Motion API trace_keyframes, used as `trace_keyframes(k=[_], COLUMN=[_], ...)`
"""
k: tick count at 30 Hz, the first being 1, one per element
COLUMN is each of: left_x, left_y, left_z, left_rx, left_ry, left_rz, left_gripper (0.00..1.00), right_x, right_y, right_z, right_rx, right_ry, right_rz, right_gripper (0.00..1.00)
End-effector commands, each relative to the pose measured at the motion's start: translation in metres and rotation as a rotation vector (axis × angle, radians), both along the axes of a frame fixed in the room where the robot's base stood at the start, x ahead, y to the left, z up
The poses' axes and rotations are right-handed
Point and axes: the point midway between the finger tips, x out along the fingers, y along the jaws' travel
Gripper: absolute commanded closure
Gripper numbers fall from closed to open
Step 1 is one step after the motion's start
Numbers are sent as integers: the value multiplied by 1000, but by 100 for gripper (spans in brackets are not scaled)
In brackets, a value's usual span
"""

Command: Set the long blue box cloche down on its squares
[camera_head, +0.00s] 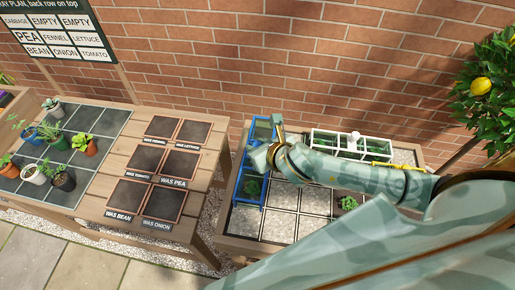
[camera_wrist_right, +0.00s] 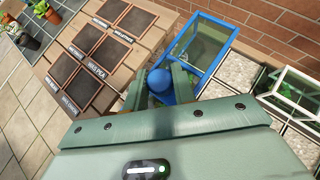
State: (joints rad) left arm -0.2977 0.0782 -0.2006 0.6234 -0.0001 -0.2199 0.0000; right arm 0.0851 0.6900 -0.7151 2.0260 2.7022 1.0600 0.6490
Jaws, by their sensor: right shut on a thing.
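The long blue box cloche (camera_head: 240,178) has a blue frame and clear panes. In the head view it lies along the left column of the gravel tray's squares, with green plants showing through its panes. I cannot tell whether its lower rim touches the tray or hangs just above it. My right gripper (camera_head: 263,157) is shut on its blue knob (camera_wrist_right: 160,80), which shows between the fingers in the wrist view. The blue frame (camera_wrist_right: 228,24) also shows there beyond the fingers. My arm hides part of the cloche's right side. My left gripper is not in view.
A white-framed cloche (camera_head: 354,137) with a white knob stands at the back of the gravel tray (camera_head: 281,195). A yellow object lies in front of it. A small bare plant (camera_head: 348,203) stands in a front square. A wooden table (camera_head: 120,150) with labelled dark squares and potted plants is left.

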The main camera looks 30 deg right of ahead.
Motion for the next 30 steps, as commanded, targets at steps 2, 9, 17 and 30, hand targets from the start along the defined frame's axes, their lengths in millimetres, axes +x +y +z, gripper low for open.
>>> trace_keyframes(k=[2, 9, 17, 30], left_x=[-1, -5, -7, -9], left_y=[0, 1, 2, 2], left_z=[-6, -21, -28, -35], left_rx=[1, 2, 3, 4], left_ry=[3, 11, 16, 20], left_rz=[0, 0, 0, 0], left_gripper=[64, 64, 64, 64], right_x=[23, 53, 63, 63], right_y=[-12, -27, -31, -31], right_z=[-11, -56, -76, -98], right_rx=[-3, 0, 3, 1], right_ry=[-3, -2, -1, -4], right_rz=[-3, -1, -1, 0], right_gripper=[100, 100, 100, 100])
